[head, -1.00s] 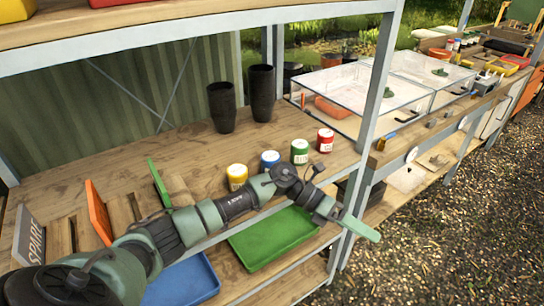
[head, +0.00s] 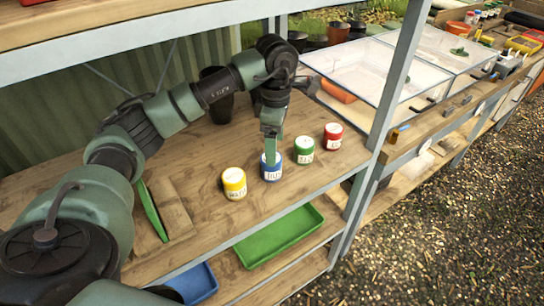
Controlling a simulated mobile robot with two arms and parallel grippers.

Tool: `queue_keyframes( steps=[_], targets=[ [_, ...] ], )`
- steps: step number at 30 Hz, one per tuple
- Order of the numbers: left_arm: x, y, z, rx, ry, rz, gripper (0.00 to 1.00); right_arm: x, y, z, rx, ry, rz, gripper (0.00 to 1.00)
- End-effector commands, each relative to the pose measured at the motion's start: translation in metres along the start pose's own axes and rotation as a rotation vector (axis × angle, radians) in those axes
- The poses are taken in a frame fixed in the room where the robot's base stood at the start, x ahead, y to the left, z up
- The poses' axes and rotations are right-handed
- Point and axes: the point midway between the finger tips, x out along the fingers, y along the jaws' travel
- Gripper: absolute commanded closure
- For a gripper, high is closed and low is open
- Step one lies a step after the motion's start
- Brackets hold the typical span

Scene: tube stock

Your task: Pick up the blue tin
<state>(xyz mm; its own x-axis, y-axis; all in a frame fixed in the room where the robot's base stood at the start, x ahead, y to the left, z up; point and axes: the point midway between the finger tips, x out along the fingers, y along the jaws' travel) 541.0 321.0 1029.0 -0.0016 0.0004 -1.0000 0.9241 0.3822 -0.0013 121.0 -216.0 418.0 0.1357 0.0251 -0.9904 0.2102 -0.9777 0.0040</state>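The blue tin (head: 272,175) with a white label stands upright on the wooden shelf, between the yellow tin (head: 234,184) and the green tin (head: 304,150). My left gripper (head: 270,160) points down at the blue tin from above. One green finger overlaps the tin's top and front in the picture; the other finger is hidden. I cannot tell whether the fingers are open or touching the tin. My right gripper is not in view.
A red tin (head: 333,136) stands right of the green one. A dark cup (head: 221,110) stands behind my arm. A grey shelf post (head: 393,90) rises at the right. A green tray (head: 279,236) and a blue tray (head: 194,284) lie on the lower shelf.

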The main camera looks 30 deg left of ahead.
Motion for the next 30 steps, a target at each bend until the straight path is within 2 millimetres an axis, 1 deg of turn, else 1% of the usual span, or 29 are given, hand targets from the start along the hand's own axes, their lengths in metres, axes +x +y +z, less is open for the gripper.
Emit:
queue_keyframes(
  steps=[1,6,9,12,13,16,19,24,25,26,27,29,30],
  targets=[
    [0.006,-0.001,-0.001,0.000,0.003,-0.005,0.23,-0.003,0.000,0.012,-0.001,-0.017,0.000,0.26],
    [0.024,-0.002,-0.002,-0.001,0.002,-0.005,0.23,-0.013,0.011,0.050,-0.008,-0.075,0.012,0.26],
    [0.036,-0.006,-0.006,-0.002,0.002,-0.007,0.23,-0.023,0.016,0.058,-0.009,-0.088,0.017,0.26],
    [0.051,-0.009,-0.010,-0.002,0.003,-0.008,0.23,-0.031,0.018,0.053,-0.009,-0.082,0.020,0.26],
    [0.056,-0.009,-0.009,-0.001,0.001,-0.007,0.23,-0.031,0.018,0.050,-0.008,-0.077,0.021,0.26],
    [0.068,-0.008,-0.008,-0.001,0.000,-0.005,0.23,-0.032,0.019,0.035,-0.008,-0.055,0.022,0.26],
    [0.073,-0.007,-0.008,0.000,-0.001,-0.003,0.23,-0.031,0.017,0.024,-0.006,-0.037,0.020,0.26],
    [0.073,-0.007,-0.008,0.000,-0.001,-0.002,0.23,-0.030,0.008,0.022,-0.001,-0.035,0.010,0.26],
    [0.073,-0.007,-0.008,0.000,-0.001,-0.002,0.25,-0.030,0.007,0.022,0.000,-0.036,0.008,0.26],
    [0.073,-0.007,-0.008,0.000,-0.001,-0.002,0.34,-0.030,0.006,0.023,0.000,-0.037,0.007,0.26],
    [0.073,-0.007,-0.008,0.000,-0.001,-0.002,0.45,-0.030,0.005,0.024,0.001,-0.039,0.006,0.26],
    [0.073,-0.007,-0.008,0.000,-0.001,-0.002,0.61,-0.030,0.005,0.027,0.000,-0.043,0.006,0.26],
    [0.073,-0.007,-0.008,0.000,-0.001,-0.002,0.73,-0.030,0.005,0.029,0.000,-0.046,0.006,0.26]
  ],
)
